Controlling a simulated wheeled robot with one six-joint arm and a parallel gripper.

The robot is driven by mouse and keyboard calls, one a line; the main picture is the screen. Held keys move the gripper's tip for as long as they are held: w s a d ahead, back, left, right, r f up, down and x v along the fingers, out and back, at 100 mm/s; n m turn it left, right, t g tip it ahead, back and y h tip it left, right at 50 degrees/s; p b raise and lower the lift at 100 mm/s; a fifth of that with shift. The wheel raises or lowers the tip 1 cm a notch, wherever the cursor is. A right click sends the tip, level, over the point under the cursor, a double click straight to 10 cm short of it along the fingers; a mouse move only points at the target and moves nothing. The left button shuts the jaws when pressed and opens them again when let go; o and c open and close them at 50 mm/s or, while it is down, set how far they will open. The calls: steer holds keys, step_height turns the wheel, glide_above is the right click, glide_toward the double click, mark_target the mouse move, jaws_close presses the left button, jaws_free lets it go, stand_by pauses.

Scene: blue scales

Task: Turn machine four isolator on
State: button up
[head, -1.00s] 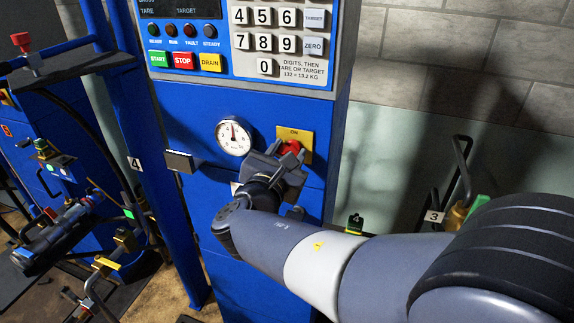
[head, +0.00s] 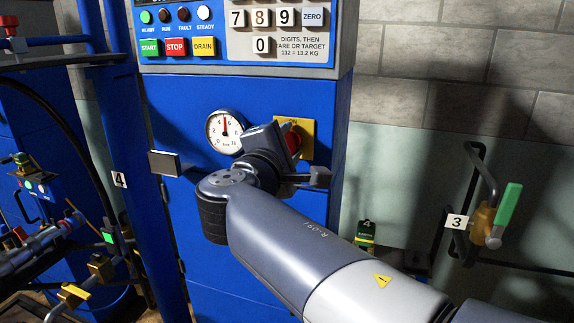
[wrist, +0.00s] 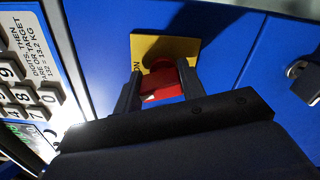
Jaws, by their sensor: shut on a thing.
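The isolator is a red rotary knob (head: 293,141) on a yellow plate (head: 307,128) marked ON, on the front of the blue machine cabinet (head: 180,110). In the wrist view the red knob (wrist: 161,80) sits between the two fingers of my gripper (wrist: 160,88), which is shut on it. The yellow plate (wrist: 185,48) shows behind it. In the head view my gripper (head: 288,155) covers part of the knob and plate. The number 4 label (head: 119,180) is on the blue post at left. The knob's exact angle is hard to tell.
A round gauge (head: 224,132) is left of the isolator, with a keypad panel (head: 270,30) above. A valve with a green handle (head: 508,205), labelled 3, is on the right. Pipes and valves crowd the left.

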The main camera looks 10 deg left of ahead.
steer(key=shift+f+m+b, duration=0.15)
steer(key=shift+m+b, duration=1.95)
steer(key=shift+b, duration=0.05)
steer(key=o, duration=1)
steer(key=s, duration=1)
steer(key=shift+s+a, duration=0.35)
steer(key=shift+s, duration=0.05)
steer(key=w, duration=1)
steer(key=shift+w+d, duration=0.4)
